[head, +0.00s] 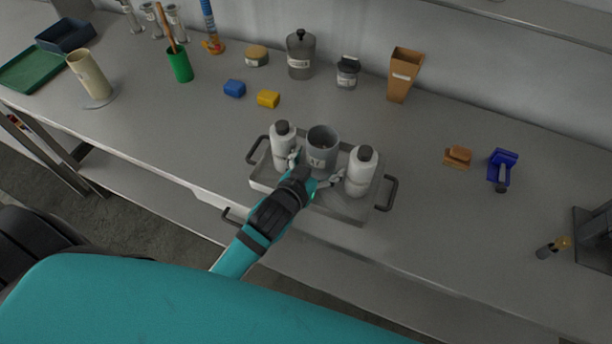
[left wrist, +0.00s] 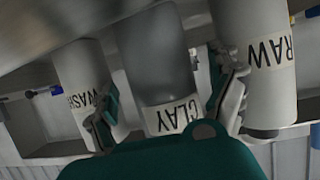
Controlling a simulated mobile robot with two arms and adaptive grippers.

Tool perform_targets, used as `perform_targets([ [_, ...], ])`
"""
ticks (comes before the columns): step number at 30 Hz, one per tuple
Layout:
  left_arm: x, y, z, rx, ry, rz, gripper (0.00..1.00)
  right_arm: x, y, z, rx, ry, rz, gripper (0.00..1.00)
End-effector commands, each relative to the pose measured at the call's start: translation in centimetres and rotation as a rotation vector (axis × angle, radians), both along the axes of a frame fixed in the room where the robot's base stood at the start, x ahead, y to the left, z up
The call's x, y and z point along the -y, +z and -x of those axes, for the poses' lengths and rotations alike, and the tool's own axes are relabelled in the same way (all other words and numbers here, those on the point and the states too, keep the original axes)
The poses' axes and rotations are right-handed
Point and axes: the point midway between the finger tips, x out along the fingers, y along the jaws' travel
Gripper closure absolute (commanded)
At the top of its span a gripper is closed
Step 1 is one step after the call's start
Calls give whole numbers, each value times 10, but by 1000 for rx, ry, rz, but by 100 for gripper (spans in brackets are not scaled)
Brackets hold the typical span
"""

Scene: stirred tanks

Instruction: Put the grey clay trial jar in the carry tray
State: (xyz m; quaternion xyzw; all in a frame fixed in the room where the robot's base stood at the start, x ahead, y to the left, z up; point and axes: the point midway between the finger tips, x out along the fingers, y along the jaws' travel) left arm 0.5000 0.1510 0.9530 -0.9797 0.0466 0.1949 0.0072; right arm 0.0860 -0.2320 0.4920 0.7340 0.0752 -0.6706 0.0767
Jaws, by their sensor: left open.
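The grey clay trial jar (head: 322,146), labelled CLAY, stands upright in the middle of the grey carry tray (head: 340,208), between two white bottles. In the left wrist view the jar (left wrist: 160,65) shows upside down with its CLAY label towards me. My left gripper (head: 314,171) is open at the near side of the jar. In the left wrist view its fingers (left wrist: 168,98) are spread on either side of the jar, with gaps visible. The jar's base is hidden in the head view. My right gripper is not in view.
One white bottle (head: 283,143) stands left of the jar, another (head: 361,170) right of it, both close to my fingers. A brown container (head: 404,75) stands farther back.

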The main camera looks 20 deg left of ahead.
Motion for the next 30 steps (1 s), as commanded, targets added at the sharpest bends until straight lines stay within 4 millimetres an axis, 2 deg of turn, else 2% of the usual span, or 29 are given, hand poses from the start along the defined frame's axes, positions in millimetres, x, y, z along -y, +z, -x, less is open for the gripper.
perform_targets([
  [6,-5,16,46,-3,1,2,8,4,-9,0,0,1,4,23],
  [13,-8,32,80,-1,1,0,8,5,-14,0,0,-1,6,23],
  [18,-9,37,90,-1,1,0,8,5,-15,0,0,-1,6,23],
  [30,-9,37,90,-1,1,0,8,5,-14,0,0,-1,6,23],
])
